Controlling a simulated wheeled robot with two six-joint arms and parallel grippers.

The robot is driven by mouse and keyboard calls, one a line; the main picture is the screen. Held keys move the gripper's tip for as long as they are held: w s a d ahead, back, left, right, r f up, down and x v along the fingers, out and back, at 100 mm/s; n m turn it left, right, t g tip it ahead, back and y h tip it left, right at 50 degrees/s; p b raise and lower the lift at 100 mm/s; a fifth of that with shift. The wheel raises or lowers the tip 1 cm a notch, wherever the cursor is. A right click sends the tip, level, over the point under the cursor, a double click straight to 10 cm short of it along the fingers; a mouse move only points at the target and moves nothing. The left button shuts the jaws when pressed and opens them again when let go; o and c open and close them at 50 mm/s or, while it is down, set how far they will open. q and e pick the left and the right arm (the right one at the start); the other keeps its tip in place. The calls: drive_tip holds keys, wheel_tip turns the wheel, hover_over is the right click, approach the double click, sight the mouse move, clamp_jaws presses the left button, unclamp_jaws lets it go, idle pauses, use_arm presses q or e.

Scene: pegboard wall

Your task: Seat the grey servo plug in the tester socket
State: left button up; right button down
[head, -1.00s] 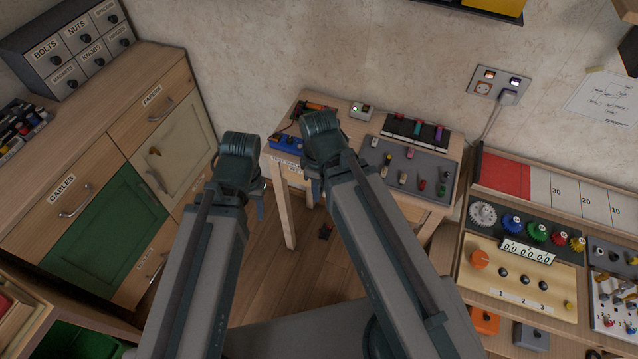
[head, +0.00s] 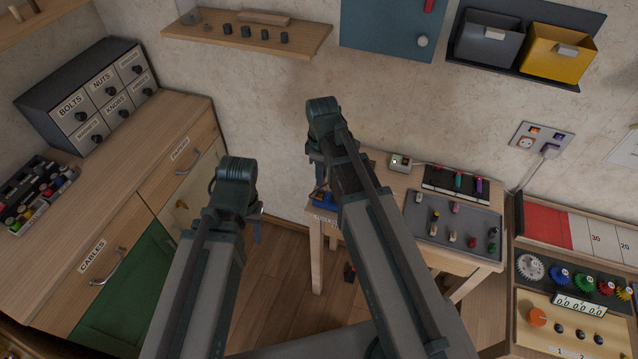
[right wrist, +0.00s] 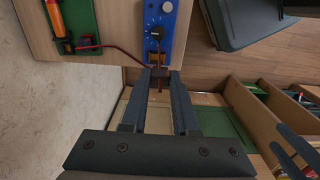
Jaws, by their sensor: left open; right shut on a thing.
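The blue tester (head: 322,199) lies at the left end of the small wooden table, partly hidden by my right arm. In the right wrist view the tester (right wrist: 171,28) shows a dark round knob. My right gripper (right wrist: 158,80) is shut on a small dark plug (right wrist: 158,72) at the tester's near end. A thin dark-red lead runs from it leftward. I cannot tell whether the plug is in the socket; its colour looks dark here. In the head view my right gripper (head: 318,165) is mostly hidden by its arm. My left gripper (head: 257,225) is open and empty, left of the table.
An orange-handled thing (right wrist: 54,17) lies on a green base beside the tester. A grey mat (head: 455,222) with several small parts covers the table's right side. A small white box (head: 399,162) stands at the back. The drawer cabinet (head: 140,200) is at left.

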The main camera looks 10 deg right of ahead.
drive_tip(key=shift+w+a+r, duration=0.1)
drive_tip(key=shift+w, duration=0.35)
drive_tip(key=b, duration=0.6)
hover_over(320, 196)
wheel_tip(320, 196, down, 6)
drive_tip(key=shift+r, duration=0.2)
drive_tip(key=shift+f+b, duration=0.7)
drive_tip(key=shift+f, duration=0.25)
idle(0.6)
drive_tip(key=c, duration=0.6)
unclamp_jaws()
drive_tip(key=shift+r, duration=0.15)
drive_tip(key=shift+r+p, duration=2.45)
drive_tip(key=shift+p, duration=0.15)
